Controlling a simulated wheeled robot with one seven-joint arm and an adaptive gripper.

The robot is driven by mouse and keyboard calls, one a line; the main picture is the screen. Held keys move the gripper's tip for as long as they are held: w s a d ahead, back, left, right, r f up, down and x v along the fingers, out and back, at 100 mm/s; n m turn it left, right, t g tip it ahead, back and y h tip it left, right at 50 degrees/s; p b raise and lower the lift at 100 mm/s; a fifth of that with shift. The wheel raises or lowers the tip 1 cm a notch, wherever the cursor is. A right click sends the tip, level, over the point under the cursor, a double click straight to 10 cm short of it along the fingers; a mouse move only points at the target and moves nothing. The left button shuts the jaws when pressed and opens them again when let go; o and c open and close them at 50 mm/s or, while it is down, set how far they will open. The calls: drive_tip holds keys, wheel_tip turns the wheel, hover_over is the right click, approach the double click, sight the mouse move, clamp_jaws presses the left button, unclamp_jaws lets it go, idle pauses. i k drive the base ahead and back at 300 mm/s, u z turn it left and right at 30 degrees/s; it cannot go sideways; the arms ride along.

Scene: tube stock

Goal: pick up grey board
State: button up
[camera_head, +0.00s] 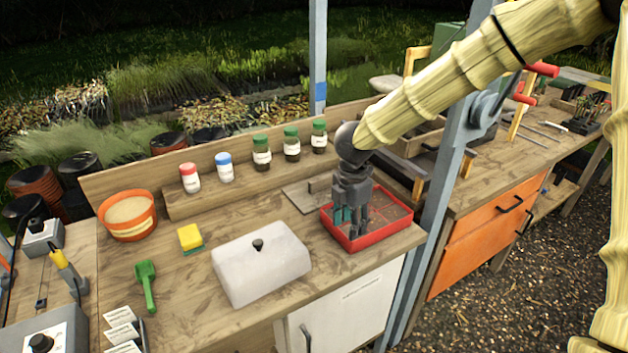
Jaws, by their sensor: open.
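A flat grey-brown board (301,199) lies on the bench in front of the raised back shelf, with a small upright block (319,186) on it. It is probably the grey board; its right end is partly hidden behind the red tray and my gripper. My gripper (352,230) points down over the red tray (372,239), to the right of the board and nearer the bench front. Its fingers are open and I see nothing held between them. A teal item (342,216) shows beside the fingers in the tray.
A white lidded box (262,272) stands left of the tray. Several small jars (291,147) stand on the back shelf. A sponge (190,237), a green scoop (147,284) and an orange pot (127,215) are further left. A blue-grey post (440,185) rises close right of the tray.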

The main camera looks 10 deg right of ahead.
sight(308, 195)
drive_tip(key=i, duration=1.1)
